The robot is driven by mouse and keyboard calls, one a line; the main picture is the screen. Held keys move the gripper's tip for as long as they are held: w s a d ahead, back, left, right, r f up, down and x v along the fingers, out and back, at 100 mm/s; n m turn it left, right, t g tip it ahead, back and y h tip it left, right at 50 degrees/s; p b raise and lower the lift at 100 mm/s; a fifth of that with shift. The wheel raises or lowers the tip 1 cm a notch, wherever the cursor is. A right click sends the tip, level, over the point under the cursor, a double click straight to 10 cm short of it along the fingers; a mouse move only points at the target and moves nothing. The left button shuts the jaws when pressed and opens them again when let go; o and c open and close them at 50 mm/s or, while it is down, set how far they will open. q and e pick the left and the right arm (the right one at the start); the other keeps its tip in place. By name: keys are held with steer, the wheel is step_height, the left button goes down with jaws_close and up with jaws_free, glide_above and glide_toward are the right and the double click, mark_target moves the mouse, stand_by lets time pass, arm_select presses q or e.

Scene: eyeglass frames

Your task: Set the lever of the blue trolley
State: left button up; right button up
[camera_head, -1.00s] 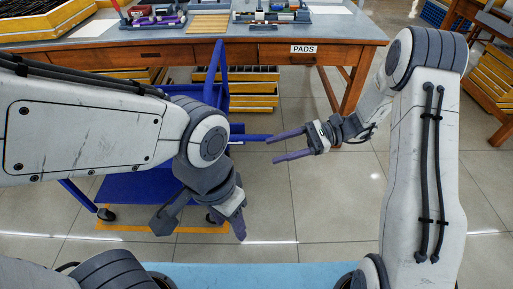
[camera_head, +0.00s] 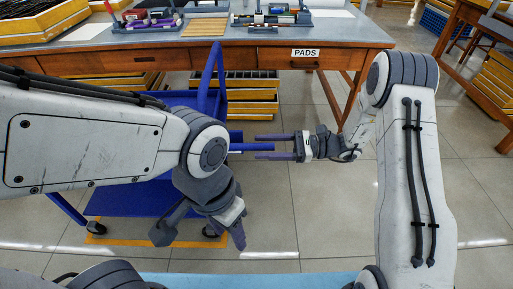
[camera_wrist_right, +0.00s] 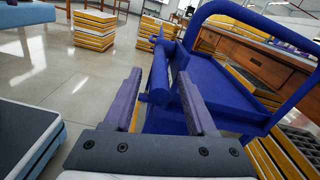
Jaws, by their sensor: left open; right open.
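The blue trolley (camera_head: 130,201) stands left of centre, partly hidden behind my left arm. Its upright blue frame (camera_head: 212,70) rises near the desk. A blue bar (camera_head: 236,147), possibly the lever, sticks out from its right side. My right gripper (camera_head: 257,147) is open and points left at this bar, its fingertips close to the bar's end. In the right wrist view a thick blue bar (camera_wrist_right: 159,80) shows between and beyond the open fingers; I cannot tell contact. My left gripper (camera_head: 199,239) is open, empty and points down in front of the trolley.
A wooden desk (camera_head: 280,60) labelled PADS stands behind the trolley, with trays of parts on top. Stacked yellow crates (camera_head: 253,95) sit under it. A second table (camera_head: 470,45) and more crates are at right. The tiled floor between my arms is clear.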

mark_target(237, 144)
steer(key=shift+a, duration=1.25)
jaws_close()
stand_by(0.5)
